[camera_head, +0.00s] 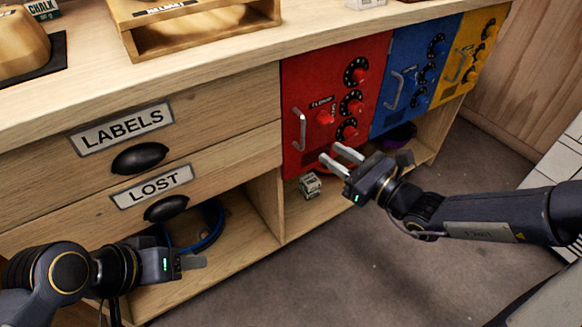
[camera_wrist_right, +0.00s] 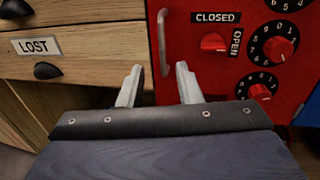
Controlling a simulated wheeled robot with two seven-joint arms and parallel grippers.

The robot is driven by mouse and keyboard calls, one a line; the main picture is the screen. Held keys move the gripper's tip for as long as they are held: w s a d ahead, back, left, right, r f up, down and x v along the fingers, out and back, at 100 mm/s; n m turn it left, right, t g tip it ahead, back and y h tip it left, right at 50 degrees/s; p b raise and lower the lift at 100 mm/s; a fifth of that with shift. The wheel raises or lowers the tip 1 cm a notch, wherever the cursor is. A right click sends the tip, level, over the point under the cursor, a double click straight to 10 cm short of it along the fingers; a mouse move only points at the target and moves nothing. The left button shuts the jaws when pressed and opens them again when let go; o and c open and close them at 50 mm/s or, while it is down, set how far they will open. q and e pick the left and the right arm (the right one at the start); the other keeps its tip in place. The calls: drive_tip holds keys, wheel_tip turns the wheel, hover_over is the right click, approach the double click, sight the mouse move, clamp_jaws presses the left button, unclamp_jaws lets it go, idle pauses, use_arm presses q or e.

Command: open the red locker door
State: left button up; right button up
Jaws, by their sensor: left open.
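The red locker door (camera_head: 335,80) is shut in the cabinet front, flush with its neighbours. It has a vertical metal handle (camera_head: 300,130) at its left, a red latch knob (camera_head: 325,117) under a "CLOSED" label, and several black dials down its right side. In the right wrist view the handle (camera_wrist_right: 163,40) stands beyond the fingertips, and the knob (camera_wrist_right: 213,42) is below "CLOSED" and left of "OPEN". My right gripper (camera_head: 338,157) is open and empty, below and right of the handle, apart from it. My left gripper (camera_head: 190,263) is open, low before the lower shelf.
A blue locker (camera_head: 405,80) and a yellow locker (camera_head: 468,50) stand to the right. "LABELS" (camera_head: 122,128) and "LOST" (camera_head: 152,186) drawers are at the left. A small box (camera_head: 310,186) sits on the shelf below the red door. The floor in front is clear.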

drive_tip(key=b+x, duration=0.2)
drive_tip(key=x, duration=0.6)
drive_tip(key=shift+f+m, duration=0.2)
drive_tip(key=shift+m, duration=0.1)
drive_tip(key=shift+w+d, duration=0.1)
drive_tip(key=shift+w, duration=0.05)
clamp_jaws()
